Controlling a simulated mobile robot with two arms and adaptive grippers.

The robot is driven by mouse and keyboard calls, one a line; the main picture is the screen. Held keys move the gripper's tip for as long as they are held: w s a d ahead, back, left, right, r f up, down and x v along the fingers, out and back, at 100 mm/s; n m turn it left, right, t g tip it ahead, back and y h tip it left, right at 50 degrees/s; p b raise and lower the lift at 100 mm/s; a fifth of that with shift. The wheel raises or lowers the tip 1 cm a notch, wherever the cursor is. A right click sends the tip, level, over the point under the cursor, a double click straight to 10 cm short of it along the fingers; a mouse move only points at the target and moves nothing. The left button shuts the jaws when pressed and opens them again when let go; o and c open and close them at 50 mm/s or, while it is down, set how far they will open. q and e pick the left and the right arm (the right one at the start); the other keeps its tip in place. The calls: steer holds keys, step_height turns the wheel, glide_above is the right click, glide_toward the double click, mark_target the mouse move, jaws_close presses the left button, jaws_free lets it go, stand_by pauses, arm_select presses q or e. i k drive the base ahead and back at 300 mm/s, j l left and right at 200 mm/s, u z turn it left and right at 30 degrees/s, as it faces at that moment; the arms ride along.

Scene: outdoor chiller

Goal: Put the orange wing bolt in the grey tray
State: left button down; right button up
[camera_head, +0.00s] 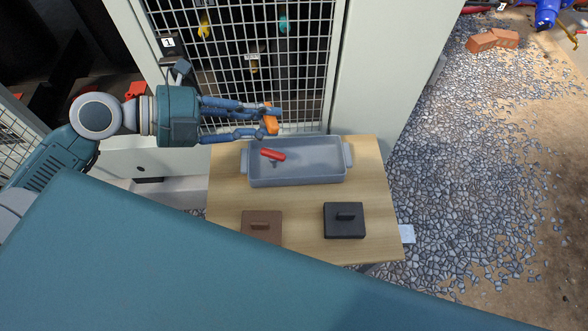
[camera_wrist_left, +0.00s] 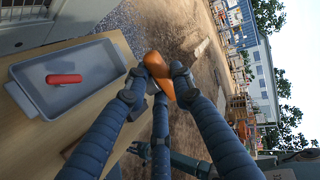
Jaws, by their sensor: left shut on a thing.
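My left gripper (camera_head: 268,119) comes in from the left and is shut on the orange wing bolt (camera_head: 271,124). In the left wrist view the orange wing bolt (camera_wrist_left: 158,72) sits between the fingertips, partly hidden by them. The grey tray (camera_head: 298,181) stands on the wooden table in front of the mesh cabinet. In the head view the gripper and bolt appear over the tray's back left edge, apart from its floor. A red-handled object (camera_head: 272,154) lies inside the tray; it also shows in the left wrist view (camera_wrist_left: 64,79). My right gripper is not in view.
The wooden table (camera_head: 296,222) also carries a brown lidded block (camera_head: 262,228) and a black one (camera_head: 344,220) in front of the tray. A mesh cabinet door (camera_head: 305,95) stands close behind. Gravel ground lies to the right.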

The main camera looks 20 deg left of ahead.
mark_target(317, 160)
steer(key=k+u, duration=0.4)
steer(key=k+j+u, duration=0.1)
steer(key=u, duration=0.3)
steer(key=i+l+u, duration=0.1)
steer(key=l+u, duration=0.2)
steer(key=l, duration=0.65)
steer(key=l+u, duration=0.3)
steer(key=l, duration=1.55)
